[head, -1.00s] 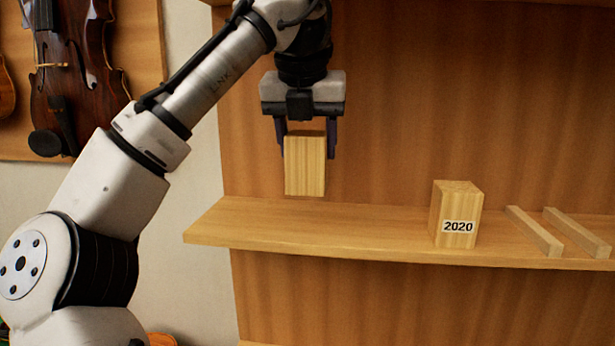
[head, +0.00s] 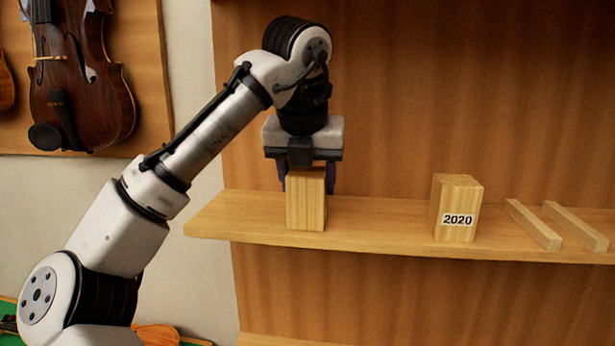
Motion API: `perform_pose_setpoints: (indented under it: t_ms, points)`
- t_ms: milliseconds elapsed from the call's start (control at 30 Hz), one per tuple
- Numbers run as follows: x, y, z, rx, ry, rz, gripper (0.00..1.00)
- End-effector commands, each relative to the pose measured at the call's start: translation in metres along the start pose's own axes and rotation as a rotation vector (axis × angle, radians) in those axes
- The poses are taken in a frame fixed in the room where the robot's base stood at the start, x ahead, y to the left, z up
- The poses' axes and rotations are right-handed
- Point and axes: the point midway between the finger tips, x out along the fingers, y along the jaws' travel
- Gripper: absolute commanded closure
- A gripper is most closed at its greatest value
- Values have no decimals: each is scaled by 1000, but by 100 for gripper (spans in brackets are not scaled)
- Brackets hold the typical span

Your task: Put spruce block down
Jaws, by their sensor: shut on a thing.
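The spruce block (head: 306,203) is a pale, upright wooden block at the left part of the wooden shelf (head: 375,215). My gripper (head: 306,183) is above it, pointing down, with dark fingers on either side of its upper part, shut on it. The block's lower end shows against the shelf board and looks at or very close to its surface; I cannot tell whether it touches. The back of the block is hidden.
A second block labelled 2020 (head: 457,209) stands to the right on the shelf. Two thin wooden strips, one here (head: 533,224), lie further right. The shelf is clear between the two blocks. A violin (head: 82,75) hangs on the left wall panel.

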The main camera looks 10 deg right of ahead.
Motion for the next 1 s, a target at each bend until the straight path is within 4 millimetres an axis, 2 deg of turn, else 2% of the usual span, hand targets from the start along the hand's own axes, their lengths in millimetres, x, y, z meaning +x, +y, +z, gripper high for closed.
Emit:
perform_pose_setpoints:
  t_ms: [33, 67, 200, 567, 667, 1000]
  points:
    - [2, 0, -1, 0, 0, -1, 72]
    - [2, 0, -1, 0, 0, 0, 43]
    - [1, 0, -1, 0, 0, 0, 25]
    - [-3, 0, 1, -1, -1, 1, 24]
    - [-13, 1, 1, -1, -2, 3, 24]
    - [-64, 0, 1, -1, -2, 3, 24]
